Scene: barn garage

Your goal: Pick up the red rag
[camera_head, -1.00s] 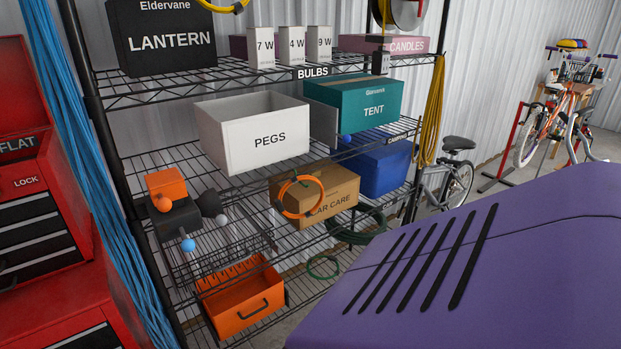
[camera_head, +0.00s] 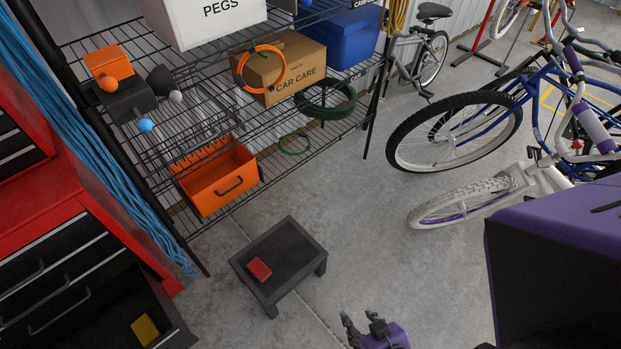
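A small red folded piece, which looks like the red rag (camera_head: 259,270), lies on top of a low black stool (camera_head: 283,246) on the concrete floor. My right gripper (camera_head: 362,320) shows at the bottom edge, to the right of and nearer than the stool. Its two dark fingertips are spread apart with nothing seen between them, and it is clear of the rag. My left gripper is not in view.
A wire shelf with an orange bin (camera_head: 216,188) and a car care box (camera_head: 281,68) stands behind the stool. A red tool cabinet (camera_head: 38,225) with an open lower drawer is at left. Bicycles (camera_head: 455,130) stand at right. The floor around the stool is mostly clear.

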